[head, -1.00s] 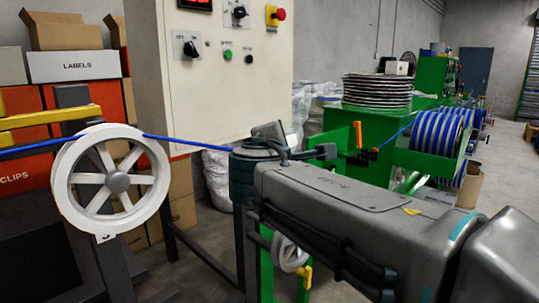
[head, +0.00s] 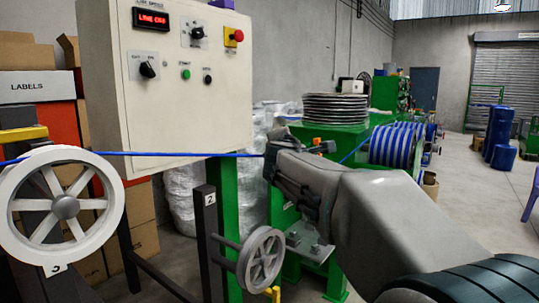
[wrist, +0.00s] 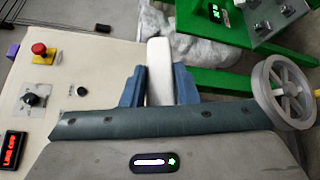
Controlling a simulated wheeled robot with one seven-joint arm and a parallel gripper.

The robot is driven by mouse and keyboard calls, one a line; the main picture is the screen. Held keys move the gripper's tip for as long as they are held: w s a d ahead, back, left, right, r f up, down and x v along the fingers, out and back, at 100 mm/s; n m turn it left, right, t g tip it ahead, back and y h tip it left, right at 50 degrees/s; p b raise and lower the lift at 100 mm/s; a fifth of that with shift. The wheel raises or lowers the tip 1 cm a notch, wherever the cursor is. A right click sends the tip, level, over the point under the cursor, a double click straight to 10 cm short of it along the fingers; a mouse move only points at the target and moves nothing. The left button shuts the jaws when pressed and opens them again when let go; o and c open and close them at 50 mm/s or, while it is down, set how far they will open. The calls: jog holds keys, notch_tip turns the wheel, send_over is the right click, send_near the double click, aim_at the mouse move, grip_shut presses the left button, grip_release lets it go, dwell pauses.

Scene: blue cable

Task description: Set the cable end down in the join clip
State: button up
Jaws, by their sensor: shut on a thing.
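The blue cable (head: 190,154) runs taut from the left edge over the large white wheel to my gripper, beside my wrist in the head view. In the wrist view, the blue fingers of my gripper (wrist: 159,72) stand apart with a pale bar (wrist: 159,60) between them; I cannot tell what the bar is. The cable does not show clearly there, and its held end is hidden. An orange part (head: 316,141), possibly of the join clip, shows just beyond my arm; the rest is hidden. Another blue cable length (head: 354,151) slopes from the striped reel toward that spot.
The white wheel (head: 66,208) stands at left. A cream control panel (head: 160,105) stands behind the cable. A smaller grey wheel (head: 262,258) and a dark post (head: 209,235) are below the cable. The blue-and-white reel (head: 395,145) is beyond my arm. Open floor lies at right.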

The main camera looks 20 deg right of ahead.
jog(key=w+d+p, duration=0.1)
jog(key=w+d, duration=0.4)
jog(key=d, duration=0.3)
jog(key=shift+w+d+p, duration=0.2)
jog(key=shift+w+p, duration=0.1)
jog(key=shift+w, duration=0.05)
jog(key=w+d+f+b, duration=0.5)
jog(key=w+d+f, duration=0.5)
jog(key=d+f, duration=0.2)
jog(key=shift+w+f, duration=0.25)
jog(key=shift+f, duration=0.4)
